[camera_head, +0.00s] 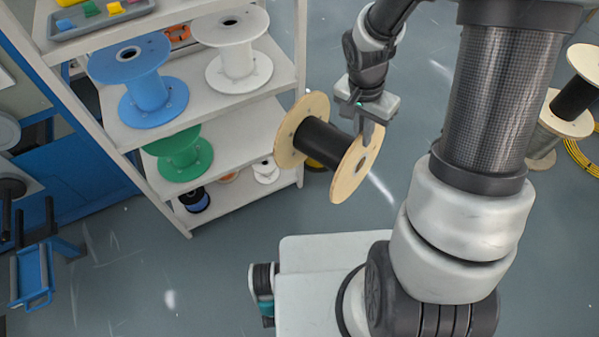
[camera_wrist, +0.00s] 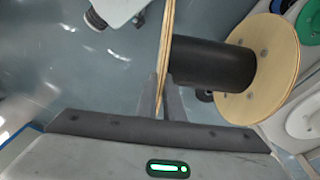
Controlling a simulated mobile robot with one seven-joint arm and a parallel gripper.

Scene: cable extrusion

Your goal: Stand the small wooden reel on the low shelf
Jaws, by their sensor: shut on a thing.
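The small wooden reel (camera_head: 290,135) has two pale wooden flanges and a black wound core. It hangs in the air to the right of the shelf unit, its axis tilted. My gripper (camera_head: 367,128) is shut on the rim of its near right flange. In the wrist view my gripper's fingers (camera_wrist: 160,100) close on the flange seen edge-on, with the black core (camera_wrist: 212,65) and the other flange to the right. The shelf unit (camera_head: 118,133) has several levels. Its low shelf (camera_head: 232,200) holds small reels at the bottom and is partly hidden by the wooden reel.
A blue reel (camera_head: 148,92) and a white reel (camera_head: 240,68) stand on an upper shelf, a green reel (camera_head: 180,158) on the one below. A small black-and-blue reel (camera_head: 194,199) and a small white reel (camera_head: 266,170) sit at the bottom. Wooden reels (camera_head: 573,100) stand at right.

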